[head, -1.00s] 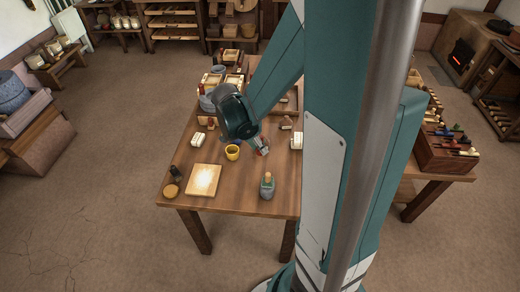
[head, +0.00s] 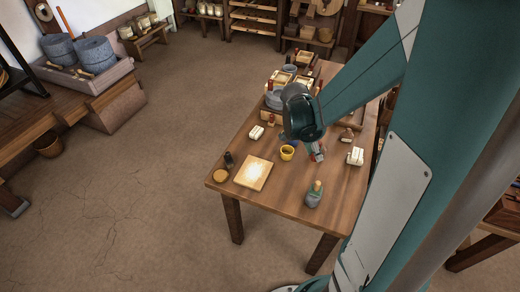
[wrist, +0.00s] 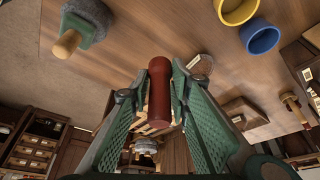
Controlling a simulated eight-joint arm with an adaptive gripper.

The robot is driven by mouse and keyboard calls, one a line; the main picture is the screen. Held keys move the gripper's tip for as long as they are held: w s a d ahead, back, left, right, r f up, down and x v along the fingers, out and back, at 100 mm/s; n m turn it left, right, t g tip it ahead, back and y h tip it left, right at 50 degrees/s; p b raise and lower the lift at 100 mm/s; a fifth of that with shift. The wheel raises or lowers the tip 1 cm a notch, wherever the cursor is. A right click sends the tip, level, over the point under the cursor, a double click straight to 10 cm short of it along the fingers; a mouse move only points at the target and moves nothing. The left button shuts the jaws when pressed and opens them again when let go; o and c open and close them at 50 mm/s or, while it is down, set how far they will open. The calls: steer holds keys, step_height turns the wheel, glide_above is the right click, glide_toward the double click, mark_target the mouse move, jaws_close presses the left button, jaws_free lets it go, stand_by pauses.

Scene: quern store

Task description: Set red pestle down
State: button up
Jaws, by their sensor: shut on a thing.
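The red pestle (wrist: 159,92) is held between the two green fingers of my gripper (wrist: 152,86) in the wrist view. Its rounded end points toward the picture's top. In the head view my gripper (head: 317,152) is over the wooden table (head: 285,195), right of the yellow cup (head: 287,154). Only a small red bit of the pestle shows there. I cannot tell whether the pestle touches the table.
A grey stone piece with a tan handle (head: 314,197) stands near the table's front edge. A pale square board (head: 253,173) lies at the left. A blue cup (wrist: 260,37) is beside the yellow one. White blocks (head: 355,156) lie at the right. Bare tabletop lies between board and stone piece.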

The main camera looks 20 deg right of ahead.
steer(key=w+a+n, duration=0.1)
steer(key=w+a, duration=2.2)
steer(key=a, duration=0.1)
steer(key=shift+w+a+r+n+t, duration=0.15)
steer(key=shift+w+n+t, duration=0.05)
steer(key=shift+n+t, duration=0.1)
steer(key=shift+f+b, duration=0.5)
steer(key=shift+f, duration=2.65)
steer(key=shift+f+b, duration=0.45)
steer(key=shift+f, duration=1.4)
steer(key=shift+f, duration=0.2)
steer(key=o, duration=0.9)
steer(key=shift+r, duration=0.2)
